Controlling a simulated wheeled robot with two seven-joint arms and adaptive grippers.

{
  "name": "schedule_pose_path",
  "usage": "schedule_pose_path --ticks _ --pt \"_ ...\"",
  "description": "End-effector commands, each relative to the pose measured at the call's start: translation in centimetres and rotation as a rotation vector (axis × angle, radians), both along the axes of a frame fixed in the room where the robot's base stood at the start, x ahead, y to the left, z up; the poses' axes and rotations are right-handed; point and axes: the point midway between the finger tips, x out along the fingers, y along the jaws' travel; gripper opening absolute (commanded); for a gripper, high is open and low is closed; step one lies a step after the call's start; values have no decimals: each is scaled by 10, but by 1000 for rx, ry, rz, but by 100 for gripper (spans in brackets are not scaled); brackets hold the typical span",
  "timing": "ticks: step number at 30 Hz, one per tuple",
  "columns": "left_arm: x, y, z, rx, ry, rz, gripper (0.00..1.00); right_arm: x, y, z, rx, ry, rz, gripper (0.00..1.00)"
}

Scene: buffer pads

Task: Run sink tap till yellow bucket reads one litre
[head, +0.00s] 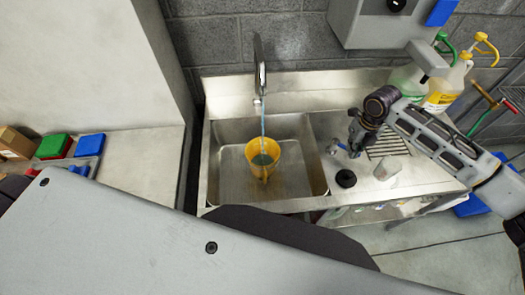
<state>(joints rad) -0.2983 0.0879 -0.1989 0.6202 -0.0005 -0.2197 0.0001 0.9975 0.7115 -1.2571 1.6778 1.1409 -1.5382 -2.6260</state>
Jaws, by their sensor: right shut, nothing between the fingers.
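The yellow bucket (270,171) stands upright in the sink basin (304,178). The sink tap (260,75) rises behind it, and a thin blue stream of water (262,122) falls from its spout into the bucket. Greyish water (262,159) shows inside the bucket; I cannot read any level mark. My right gripper (352,152) is shut and empty over the drainboard, right of the basin. It is close to a small metal and blue fitting (336,147); I cannot tell whether they touch. My left gripper is not in view.
A black round piece (346,178) and a clear cup (387,169) sit on the drainboard. A grey wall box (385,22) hangs above. Green and blue items (90,145) lie on the left counter.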

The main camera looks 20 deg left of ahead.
Motion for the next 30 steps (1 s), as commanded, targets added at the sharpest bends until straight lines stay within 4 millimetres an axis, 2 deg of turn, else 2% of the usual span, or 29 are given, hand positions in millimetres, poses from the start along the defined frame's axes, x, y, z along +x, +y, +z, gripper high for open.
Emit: schedule_pose_path --ticks 9,21,30 --pt "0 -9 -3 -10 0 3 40 29 -11 0 0 -1 -3 0" --pt "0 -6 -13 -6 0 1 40 70 -28 -1 -1 -1 -2 0" --pt "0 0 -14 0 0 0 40 79 -32 0 0 -1 0 0"
